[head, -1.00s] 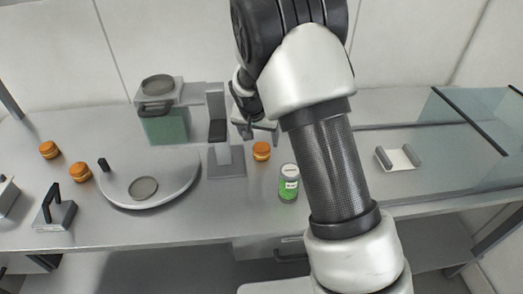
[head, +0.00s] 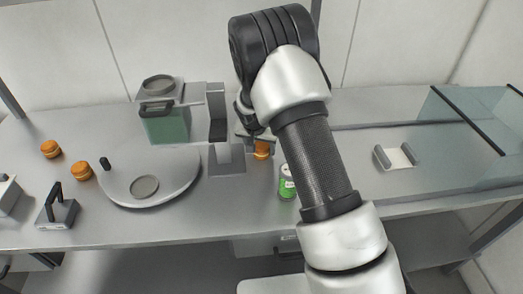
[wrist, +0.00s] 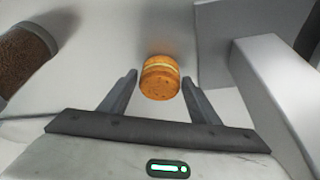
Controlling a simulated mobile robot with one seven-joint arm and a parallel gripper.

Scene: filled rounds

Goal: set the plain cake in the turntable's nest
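A round orange-brown cake with a pale filling line (wrist: 160,77) stands on the counter; in the head view it (head: 262,150) is partly hidden by my gripper. My gripper (wrist: 160,80) is open in the wrist view, its fingertips on either side of the cake with gaps showing. In the head view my gripper (head: 256,137) is just above the cake, largely hidden behind my arm. The turntable (head: 177,188) is a pale grey disc at left, with a small round grey nest (head: 144,187) near its front, empty.
Two similar cakes (head: 50,149) (head: 82,169) stand left of the turntable. A dispenser with a green tank (head: 166,128) stands behind it; its grey post (head: 217,125) is close to my gripper. A green-labelled jar (head: 287,186) stands in front right. A glass case (head: 470,125) is far right.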

